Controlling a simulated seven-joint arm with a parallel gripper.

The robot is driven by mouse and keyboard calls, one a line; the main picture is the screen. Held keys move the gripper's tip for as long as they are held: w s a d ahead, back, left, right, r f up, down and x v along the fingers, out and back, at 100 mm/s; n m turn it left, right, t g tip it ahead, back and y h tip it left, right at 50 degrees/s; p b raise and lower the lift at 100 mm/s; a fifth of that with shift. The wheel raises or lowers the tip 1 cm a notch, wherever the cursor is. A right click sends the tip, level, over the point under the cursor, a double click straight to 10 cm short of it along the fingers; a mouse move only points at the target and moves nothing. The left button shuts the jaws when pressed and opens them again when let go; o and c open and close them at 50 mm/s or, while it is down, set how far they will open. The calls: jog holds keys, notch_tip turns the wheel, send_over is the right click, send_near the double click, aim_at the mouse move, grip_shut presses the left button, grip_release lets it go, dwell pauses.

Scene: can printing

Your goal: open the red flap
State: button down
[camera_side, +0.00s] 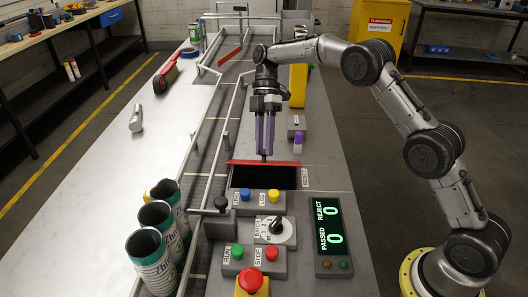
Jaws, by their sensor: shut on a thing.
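The red flap (283,163) shows as a thin red strip along the back edge of a dark rectangular opening (262,181) in the grey machine top. The opening is uncovered, and its inside is black. My gripper (264,155) has purple fingers pointing down and is shut on the flap near the middle of its edge. The fingertips hide the exact point of contact.
A panel of buttons and a dial (275,229) stands in front of the opening, beside a green-lit counter display (330,225). Several cans (153,257) stand at the front left. A conveyor with rails runs left of the opening. A purple-topped item (298,143) stands behind right.

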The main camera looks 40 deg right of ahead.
jog(key=shift+w+d+r+g+y, duration=0.3)
jog(key=shift+w+d+g+y, duration=0.25)
jog(key=shift+g+y, duration=0.15)
jog(key=c, duration=0.6)
grip_release()
jog(key=s+d+r, duration=0.1)
jog(key=s+r, duration=1.2)
jog(key=s, duration=0.1)
jog(key=shift+d, duration=0.2)
